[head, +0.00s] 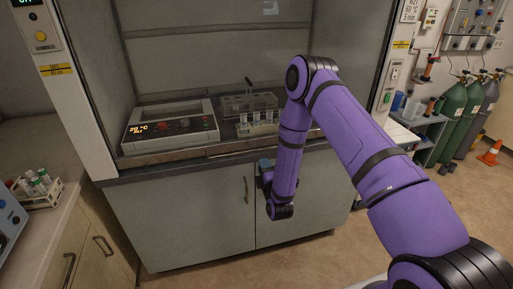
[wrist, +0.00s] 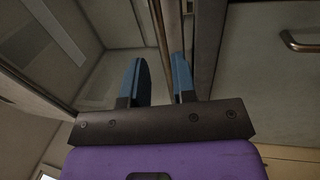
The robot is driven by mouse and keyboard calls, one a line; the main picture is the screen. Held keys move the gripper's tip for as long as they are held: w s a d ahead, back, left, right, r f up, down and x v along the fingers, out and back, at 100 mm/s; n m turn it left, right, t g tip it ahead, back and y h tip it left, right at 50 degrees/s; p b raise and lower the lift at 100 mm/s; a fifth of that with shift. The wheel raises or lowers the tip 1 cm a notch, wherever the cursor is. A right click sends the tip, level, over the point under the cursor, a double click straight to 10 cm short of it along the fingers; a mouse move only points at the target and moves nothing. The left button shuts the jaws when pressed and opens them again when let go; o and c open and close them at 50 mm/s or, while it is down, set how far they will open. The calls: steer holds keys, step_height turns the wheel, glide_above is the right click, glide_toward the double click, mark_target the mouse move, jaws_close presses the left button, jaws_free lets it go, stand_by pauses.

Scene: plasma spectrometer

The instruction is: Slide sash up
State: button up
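The fume hood's sash (head: 215,60) looks like a clear pane over the hood front, with its lower edge down near the worktop. A long rail (head: 215,149) runs along the bottom of the opening. In the wrist view the pane (wrist: 105,75) lies to the left, and a narrow bar (wrist: 162,30) runs down between my fingertips. My gripper (wrist: 158,62) is open, with a gap between its two blue fingers. In the head view my gripper (head: 265,165) is just below the rail, mostly hidden by my arm. I cannot tell whether the fingers touch the bar.
Inside the hood stand an instrument with a lit display (head: 170,126) and a rack of vials (head: 258,122). Cabinet doors with a handle (head: 246,190) are below. A tube rack (head: 38,188) sits on the left counter. Gas cylinders (head: 455,110) stand at right. The floor in front is clear.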

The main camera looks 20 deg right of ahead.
mark_target(256, 146)
steer(key=w, duration=0.3)
steer(key=w+r, duration=0.1)
steer(key=w, duration=0.3)
steer(key=w+r, duration=0.1)
steer(key=w, duration=0.2)
steer(key=shift+w, duration=0.25)
jaws_close()
